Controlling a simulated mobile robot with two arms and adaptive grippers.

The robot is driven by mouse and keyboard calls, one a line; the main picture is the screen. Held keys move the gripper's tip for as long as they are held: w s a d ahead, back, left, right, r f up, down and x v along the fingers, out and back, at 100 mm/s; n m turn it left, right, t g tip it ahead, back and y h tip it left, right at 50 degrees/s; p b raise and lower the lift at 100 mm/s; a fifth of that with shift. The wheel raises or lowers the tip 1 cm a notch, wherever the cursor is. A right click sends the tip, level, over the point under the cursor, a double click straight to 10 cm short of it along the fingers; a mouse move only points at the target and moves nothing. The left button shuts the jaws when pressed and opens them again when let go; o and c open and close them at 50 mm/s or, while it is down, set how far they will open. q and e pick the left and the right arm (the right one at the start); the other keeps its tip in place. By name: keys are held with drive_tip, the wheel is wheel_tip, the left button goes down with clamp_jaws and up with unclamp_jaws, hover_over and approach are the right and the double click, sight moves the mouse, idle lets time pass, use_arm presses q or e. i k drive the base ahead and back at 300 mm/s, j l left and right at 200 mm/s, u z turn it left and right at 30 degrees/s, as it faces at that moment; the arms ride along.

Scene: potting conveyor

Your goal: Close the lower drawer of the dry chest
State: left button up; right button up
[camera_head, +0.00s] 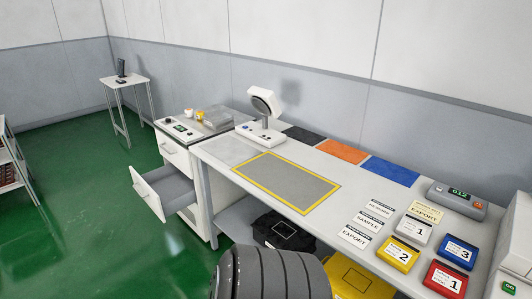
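The dry chest (203,220) is a white cabinet at the left end of the workbench. Its lower drawer (147,196) is pulled well out toward the left, showing a grey inside (170,186) that looks empty. The drawer's front carries a bar handle. The upper drawer (172,150) is shut, with a handle on its front. Neither of my grippers is in view. A black ribbed part, apparently of my own body, shows at the bottom middle and hides some of the space under the bench.
The workbench (225,153) runs right from the chest, holding a magnifier-like device (262,118), several coloured boxes and labels. A black bag (285,232) and yellow crate (350,278) sit beneath it. Green floor (90,240) left of the open drawer is clear.

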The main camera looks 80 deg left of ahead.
sight(167, 191)
drive_tip(key=u, duration=2.4)
